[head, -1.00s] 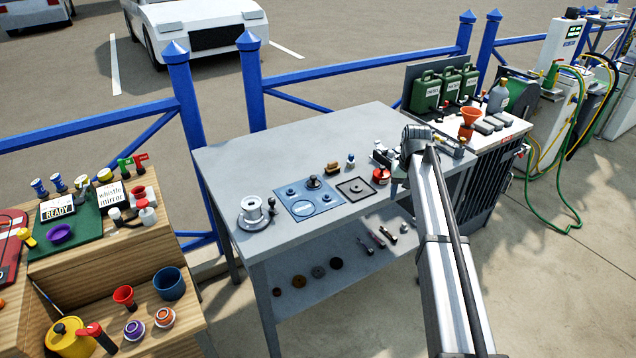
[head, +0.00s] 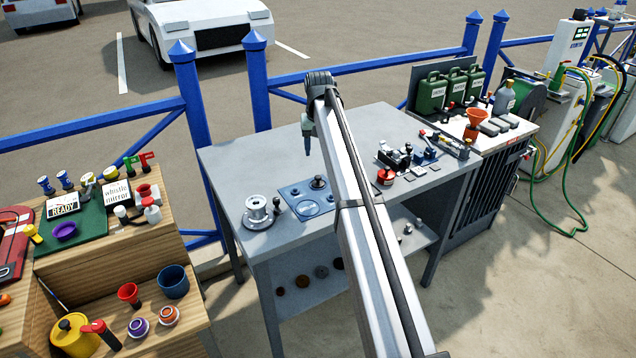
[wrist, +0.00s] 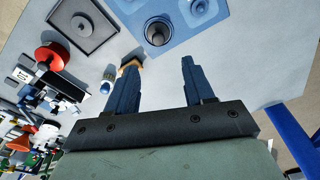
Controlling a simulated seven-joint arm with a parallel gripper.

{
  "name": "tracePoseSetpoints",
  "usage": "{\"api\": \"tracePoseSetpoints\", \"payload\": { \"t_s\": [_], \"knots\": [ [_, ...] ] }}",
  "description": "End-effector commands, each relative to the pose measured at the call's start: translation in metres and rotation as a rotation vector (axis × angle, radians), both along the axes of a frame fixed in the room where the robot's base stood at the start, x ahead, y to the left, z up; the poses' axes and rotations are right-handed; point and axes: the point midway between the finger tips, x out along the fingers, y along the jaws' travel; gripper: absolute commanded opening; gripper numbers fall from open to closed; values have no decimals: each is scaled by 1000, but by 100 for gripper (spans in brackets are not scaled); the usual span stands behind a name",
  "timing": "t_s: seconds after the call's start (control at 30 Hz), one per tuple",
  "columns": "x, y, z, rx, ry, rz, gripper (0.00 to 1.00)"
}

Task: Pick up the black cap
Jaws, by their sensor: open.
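A black cap (head: 318,183) stands on the blue panel (head: 294,191) on the grey workbench. In the wrist view the black cap (wrist: 157,33) shows as a dark round piece beyond my fingertips, roughly in line with the gap between them. My gripper (head: 307,148) points down above the back part of the bench, clear of the cap. In the wrist view my gripper (wrist: 158,64) has its two fingers apart with nothing held. My arm hides part of the bench to the right of the panel.
A silver spool (head: 258,212) stands left of the panel. The wrist view shows a dark square plate (wrist: 65,34), a red round item (wrist: 50,56) and a small blue-and-white bottle (wrist: 107,82). Blue railing (head: 370,68) runs behind the bench. The bench's back left top is clear.

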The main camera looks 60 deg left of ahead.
Motion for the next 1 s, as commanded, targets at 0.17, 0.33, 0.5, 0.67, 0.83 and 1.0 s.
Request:
{"api": "tracePoseSetpoints", "payload": {
  "t_s": [0.17, 0.33, 0.5, 0.67, 0.83, 1.0],
  "knots": [
    [2, 3, -33, -2, 1, 0, 53],
    [3, 5, -52, -1, 0, 0, 53],
    [4, 6, -60, 0, 0, 0, 53],
    [5, 7, -75, -1, 0, 0, 53],
    [7, 9, -98, -1, 0, 0, 53],
    [7, 10, -108, 0, 0, 0, 53]
  ]
}}
